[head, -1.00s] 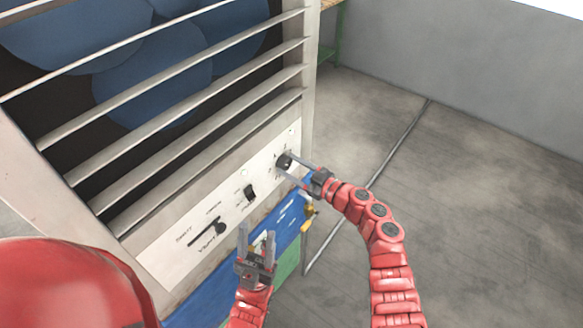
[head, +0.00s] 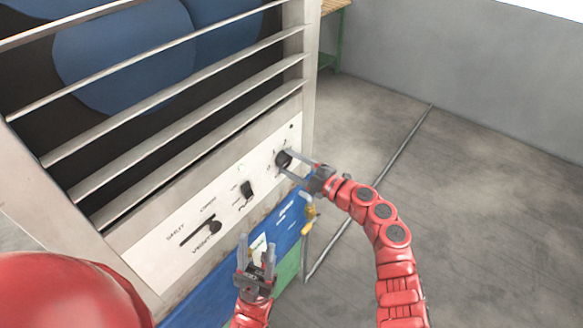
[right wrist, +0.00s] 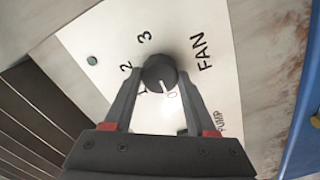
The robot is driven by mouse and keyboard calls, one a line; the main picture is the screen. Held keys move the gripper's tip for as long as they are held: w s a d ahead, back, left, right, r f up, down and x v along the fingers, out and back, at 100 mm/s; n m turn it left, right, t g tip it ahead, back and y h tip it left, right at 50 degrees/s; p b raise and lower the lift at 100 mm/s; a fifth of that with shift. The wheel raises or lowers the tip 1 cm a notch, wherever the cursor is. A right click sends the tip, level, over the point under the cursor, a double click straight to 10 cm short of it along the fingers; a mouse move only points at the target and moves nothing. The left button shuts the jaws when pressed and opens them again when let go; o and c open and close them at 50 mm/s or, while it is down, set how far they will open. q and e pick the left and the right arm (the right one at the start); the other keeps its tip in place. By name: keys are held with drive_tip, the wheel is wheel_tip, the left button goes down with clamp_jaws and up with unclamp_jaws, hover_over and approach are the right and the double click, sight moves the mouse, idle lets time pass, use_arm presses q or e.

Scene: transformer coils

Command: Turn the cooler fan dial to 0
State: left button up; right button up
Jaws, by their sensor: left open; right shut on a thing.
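The black fan dial (head: 284,158) is at the right end of the white control panel (head: 165,250) on the cooler. In the right wrist view the dial (right wrist: 159,73) has a white pointer line aimed down, close to the 0 mark, beside the printed 1. The marks 2, 3 and FAN are printed around it. My right gripper (head: 296,166) is shut on the dial, with its fingers (right wrist: 157,92) on either side. My left gripper (head: 257,252) is open and empty, in front of the blue and green lower part below the panel.
A black switch (head: 247,189) and a vent lever (head: 207,228) sit on the panel left of the dial. Slats (head: 190,128) cover the cooler above. A yellow fitting (head: 309,212) hangs below my right gripper. Open concrete floor lies to the right.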

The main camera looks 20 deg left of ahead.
drive_tip(key=shift+n, duration=0.3)
idle(0.4)
drive_tip(key=o, duration=1.4)
drive_tip(key=shift+d, duration=0.15)
drive_tip(key=b+v, duration=0.4)
drive_tip(key=v, duration=1.3)
drive_tip(key=shift+s+d, duration=0.1)
